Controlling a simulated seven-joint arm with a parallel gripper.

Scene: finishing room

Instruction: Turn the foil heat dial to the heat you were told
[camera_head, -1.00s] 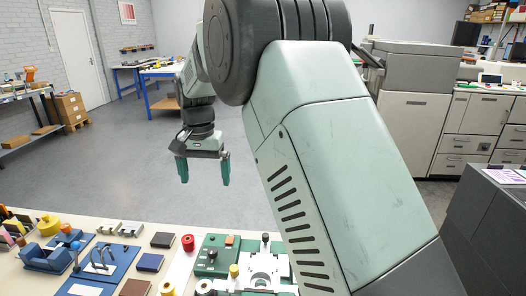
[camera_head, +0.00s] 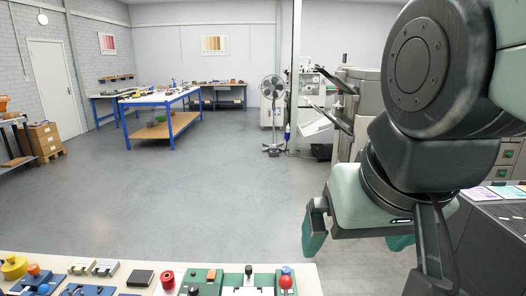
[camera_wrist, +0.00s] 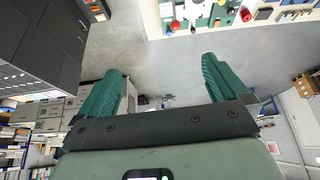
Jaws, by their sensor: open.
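My gripper (camera_head: 357,240) is open and empty, held in the air to the right of the bench in the head view. In the wrist view its two green fingers (camera_wrist: 162,70) stand wide apart with only floor between them. A green machine (camera_head: 212,276) sits on the bench at the bottom of the head view and is cut off by the frame edge. It carries a red ball knob (camera_head: 286,282) and a black knob (camera_head: 248,270). It also shows at the top of the wrist view (camera_wrist: 203,20). I cannot make out which part is the foil heat dial.
The bench (camera_head: 310,280) also holds a red spool (camera_head: 168,279), a dark block (camera_head: 140,278) and blue fixtures. A dark cabinet (camera_head: 480,225) stands at the right, near my arm. Open floor (camera_head: 200,190) lies beyond the bench.

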